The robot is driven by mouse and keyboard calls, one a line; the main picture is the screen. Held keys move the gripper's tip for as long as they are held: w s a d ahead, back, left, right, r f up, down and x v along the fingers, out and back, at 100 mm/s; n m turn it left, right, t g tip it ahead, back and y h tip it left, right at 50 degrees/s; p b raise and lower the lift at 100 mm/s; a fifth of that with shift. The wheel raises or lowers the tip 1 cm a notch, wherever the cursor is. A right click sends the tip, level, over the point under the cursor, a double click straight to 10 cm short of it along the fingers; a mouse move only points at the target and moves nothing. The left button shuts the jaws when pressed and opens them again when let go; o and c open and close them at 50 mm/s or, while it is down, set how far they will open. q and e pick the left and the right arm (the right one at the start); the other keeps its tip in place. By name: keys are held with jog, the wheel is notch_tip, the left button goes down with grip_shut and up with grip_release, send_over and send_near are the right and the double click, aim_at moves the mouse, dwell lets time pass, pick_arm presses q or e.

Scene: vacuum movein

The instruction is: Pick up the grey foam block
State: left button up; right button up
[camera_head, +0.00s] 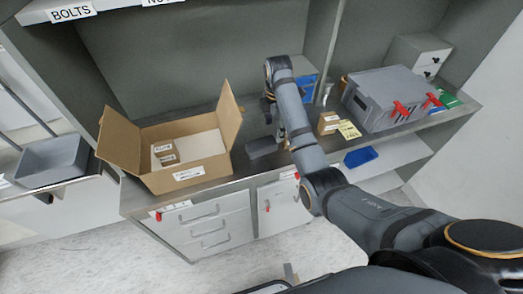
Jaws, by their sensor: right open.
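A dark grey block (262,147), which looks like the foam block, lies on the grey counter between the open cardboard box and my right arm. My right gripper (270,112) points down above the counter, just behind the block and apart from it in the picture. It is open and appears empty; my own forearm partly covers it. My left gripper is not in view.
An open cardboard box (147,178) with white labelled boxes inside stands left on the counter (240,178). To the right are a small brown box (328,123), a yellow label card (349,130) and a large grey case (377,100) with red clips. A blue bin (305,86) stands behind my arm.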

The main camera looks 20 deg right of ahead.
aim_at(274, 139)
notch_tip(274, 139, down, 4)
jog(key=shift+s+f+b, duration=0.1)
jog(key=shift+f+b, duration=0.1)
jog(key=shift+b, duration=1)
jog(key=shift+f+p, duration=0.35)
jog(key=shift+f, duration=0.5)
jog(key=c, duration=0.9)
